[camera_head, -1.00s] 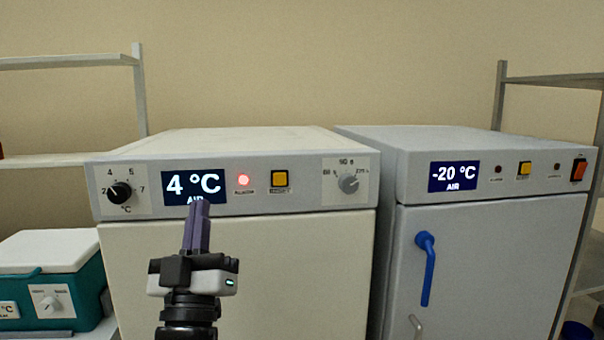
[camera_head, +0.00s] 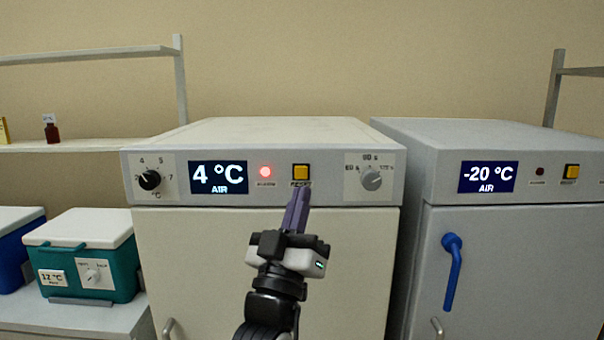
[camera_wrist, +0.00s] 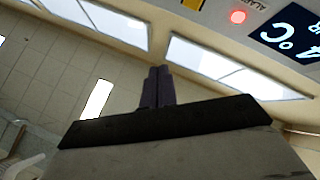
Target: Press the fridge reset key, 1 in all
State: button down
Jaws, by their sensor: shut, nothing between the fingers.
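The fridge (camera_head: 262,255) is the pale unit with a "4 °C" display (camera_head: 218,177). Its reset key (camera_head: 301,172) is a yellow square in a dark frame, with a small label below that the fingertips partly cover. The alarm lamp (camera_head: 265,171) left of the key glows red. My gripper (camera_head: 302,193) is shut and empty, its dark fingers pointing up at the panel just below the key. Whether the tips touch the panel cannot be told. In the wrist view the fingers (camera_wrist: 157,85) are together, and the key (camera_wrist: 193,4) is at the top edge, apart from them.
A black dial (camera_head: 149,180) and a grey dial (camera_head: 372,179) flank the panel. The -20 °C freezer (camera_head: 500,250) on the right has its own yellow key (camera_head: 571,172) and a blue handle (camera_head: 452,270). A teal cool box (camera_head: 85,265) stands left.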

aim_at(301, 172)
jog(key=w+b, duration=0.1)
jog(key=w, duration=0.7)
jog(key=shift+w, duration=0.4)
jog(key=shift+w+b, duration=0.15)
jog(key=shift+b, duration=0.25)
dwell(1.4)
jog(key=shift+w, duration=0.3)
jog(key=shift+w+b, duration=0.3)
jog(key=shift+w, duration=0.1)
dwell(0.6)
jog(key=shift+s, duration=0.85)
jog(key=shift+s, duration=0.1)
